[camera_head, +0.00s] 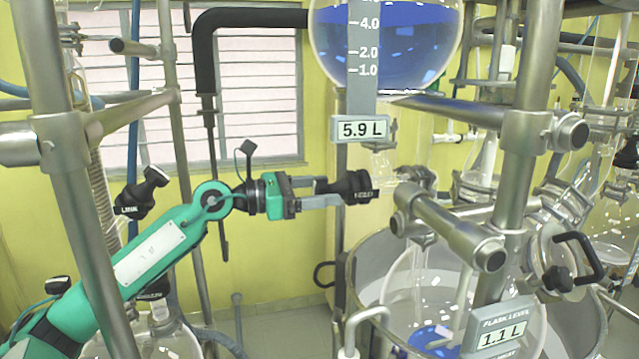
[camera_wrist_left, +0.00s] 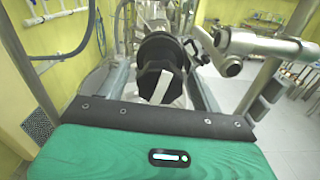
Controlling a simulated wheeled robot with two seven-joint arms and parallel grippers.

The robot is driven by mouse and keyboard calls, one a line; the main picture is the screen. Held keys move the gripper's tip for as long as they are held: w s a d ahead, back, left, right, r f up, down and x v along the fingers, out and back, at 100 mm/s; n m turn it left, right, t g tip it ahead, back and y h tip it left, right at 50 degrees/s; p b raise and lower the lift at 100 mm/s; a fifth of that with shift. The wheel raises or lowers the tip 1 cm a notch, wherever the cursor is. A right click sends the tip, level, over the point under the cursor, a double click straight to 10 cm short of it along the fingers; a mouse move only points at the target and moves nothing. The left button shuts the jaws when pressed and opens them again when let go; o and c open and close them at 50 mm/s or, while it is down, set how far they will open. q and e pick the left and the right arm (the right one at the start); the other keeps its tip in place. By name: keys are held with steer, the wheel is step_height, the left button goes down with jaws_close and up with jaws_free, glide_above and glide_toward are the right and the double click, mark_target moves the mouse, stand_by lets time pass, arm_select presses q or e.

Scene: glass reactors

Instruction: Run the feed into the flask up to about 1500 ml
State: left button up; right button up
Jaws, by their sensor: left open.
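The feed vessel (camera_head: 410,45) at the top holds blue liquid, and its display (camera_head: 360,129) reads 5.9 L. The large glass flask (camera_head: 405,285) at the lower right has some blue liquid low inside; its level display (camera_head: 500,330) reads 1.1 L. A black valve knob (camera_head: 355,187) sits below the feed vessel. In the left wrist view the knob (camera_wrist_left: 155,52) shows a white stripe. My left gripper (camera_head: 337,190) reaches the knob from the left. Its open fingers lie on either side of the knob; contact is not clear. My right gripper is out of view.
Metal posts (camera_head: 70,180) and clamped bars (camera_head: 450,230) frame the rig around my arm. A round metal vessel (camera_head: 580,320) surrounds the flask. A black handle (camera_head: 580,265) is at the right. A black pipe (camera_head: 205,60) runs along the back wall.

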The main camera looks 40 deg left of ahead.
arm_select(q)
steer(key=shift+c, duration=0.5)
steer(key=c, duration=0.9)
steer(key=shift+n, duration=0.3)
steer(key=n, duration=0.2)
steer(key=shift+n, duration=0.4)
steer(key=n, duration=0.2)
steer(key=shift+n, duration=0.4)
steer(key=n, duration=0.2)
steer(key=shift+n, duration=0.3)
steer(key=n+p, duration=0.1)
steer(key=n, duration=0.1)
steer(key=shift+r+n, duration=0.1)
steer(key=shift+n, duration=0.3)
steer(key=n+p, duration=0.2)
steer(key=n, duration=0.3)
steer(key=shift+w+p, duration=0.1)
steer(key=shift+p, duration=0.3)
